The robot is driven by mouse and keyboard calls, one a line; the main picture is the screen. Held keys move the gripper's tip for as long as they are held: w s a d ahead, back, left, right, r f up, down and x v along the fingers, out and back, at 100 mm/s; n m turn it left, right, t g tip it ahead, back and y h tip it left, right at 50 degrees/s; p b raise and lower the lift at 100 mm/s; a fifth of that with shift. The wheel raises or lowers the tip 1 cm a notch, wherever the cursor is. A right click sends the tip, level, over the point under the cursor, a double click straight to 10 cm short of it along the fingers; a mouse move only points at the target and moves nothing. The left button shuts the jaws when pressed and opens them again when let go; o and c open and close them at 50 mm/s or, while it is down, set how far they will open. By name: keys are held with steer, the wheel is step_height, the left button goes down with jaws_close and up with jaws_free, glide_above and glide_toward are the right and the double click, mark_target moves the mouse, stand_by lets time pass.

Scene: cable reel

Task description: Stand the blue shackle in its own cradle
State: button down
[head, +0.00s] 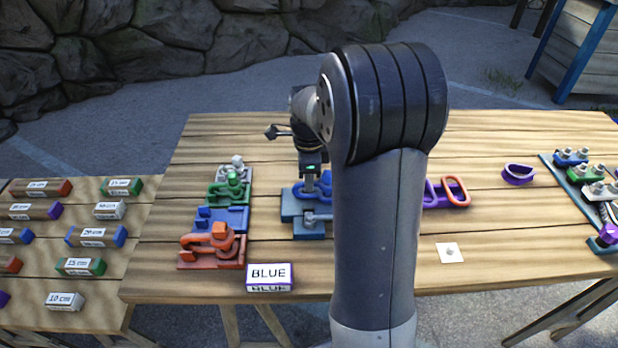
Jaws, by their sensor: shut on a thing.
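My gripper (311,184) points down over a blue-grey stand (304,228) left of my arm. It is shut on a blue shackle (298,192), which is low at the stand; my arm hides its right side, and I cannot tell whether it touches the stand. A grey metal piece (315,218) is on the stand's front part. The blue cradle (222,218) to the left has no shackle in it. It sits in a row between the green cradle (230,196) holding a green shackle and the red cradle (212,257) holding a red one.
A card reading BLUE (268,272) stands at the front edge. Purple and orange links (455,191), a purple ring (518,174) and a board (592,205) with several coloured clamps lie to the right. A side table (75,250) with labelled blocks is at the left.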

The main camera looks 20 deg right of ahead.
steer(key=shift+r+p, duration=2)
steer(key=shift+r, duration=0.55)
